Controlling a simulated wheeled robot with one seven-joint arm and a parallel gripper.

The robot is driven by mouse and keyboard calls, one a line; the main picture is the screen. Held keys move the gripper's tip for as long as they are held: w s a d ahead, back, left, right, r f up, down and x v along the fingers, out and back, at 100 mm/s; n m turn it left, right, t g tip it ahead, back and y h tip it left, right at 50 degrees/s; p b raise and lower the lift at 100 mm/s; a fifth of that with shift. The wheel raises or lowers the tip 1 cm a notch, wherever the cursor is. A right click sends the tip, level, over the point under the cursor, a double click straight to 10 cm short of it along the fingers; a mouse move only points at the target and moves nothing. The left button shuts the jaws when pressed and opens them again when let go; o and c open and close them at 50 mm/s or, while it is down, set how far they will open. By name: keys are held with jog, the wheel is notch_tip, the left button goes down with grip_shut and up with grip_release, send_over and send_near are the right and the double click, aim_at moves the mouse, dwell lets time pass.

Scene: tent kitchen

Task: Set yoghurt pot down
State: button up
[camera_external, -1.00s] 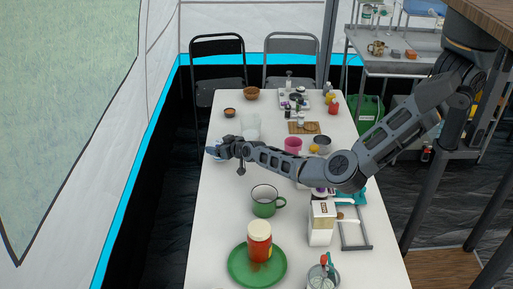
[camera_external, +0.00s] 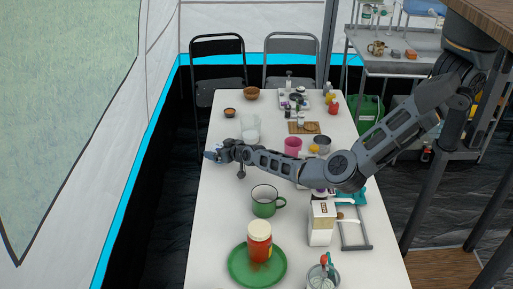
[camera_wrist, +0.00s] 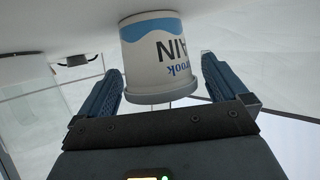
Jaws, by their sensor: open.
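The yoghurt pot (camera_wrist: 153,55) is white with a blue wave band and dark lettering. In the wrist view it appears upside down, its narrower end against the white table surface at the top. It sits between the blue fingers of my gripper (camera_wrist: 160,72), with a gap showing on each side. My gripper is open. In the external view my gripper (camera_external: 214,154) is low at the table's left edge; I cannot clearly make out the pot there.
On the white table (camera_external: 222,225), a green mug (camera_external: 264,207) stands nearer the camera. A green plate (camera_external: 240,272) holds a red jar (camera_external: 259,248).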

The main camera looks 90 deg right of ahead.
jog(key=shift+r, duration=0.2)
jog(key=v, duration=1.2)
jog(key=shift+p, duration=0.35)
